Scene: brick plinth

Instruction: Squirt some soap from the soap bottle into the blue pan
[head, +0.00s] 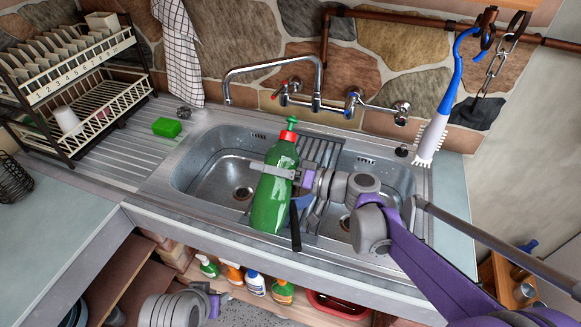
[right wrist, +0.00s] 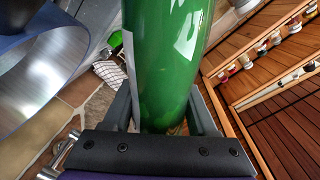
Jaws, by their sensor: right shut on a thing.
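The green soap bottle (head: 271,198) with its red collar and green nozzle is nearly upright in front of the sink's middle. My right gripper (head: 287,172) is shut around its upper body. The bottle also fills the middle of the right wrist view (right wrist: 165,65), between the fingers. The blue pan (head: 303,201) is mostly hidden behind the bottle and gripper; its dark handle points toward the front edge. In the right wrist view a large blue-rimmed metal round, likely the pan (right wrist: 45,90), is at left. My left gripper (head: 214,303) is low at the bottom left; its fingers are unclear.
The steel double sink (head: 205,165) has a ribbed middle and a tap (head: 318,75) behind. A dish rack (head: 75,85) and green sponge (head: 167,127) are on the left. A blue brush (head: 440,115) hangs on the right. Several bottles (head: 255,283) stand below the counter.

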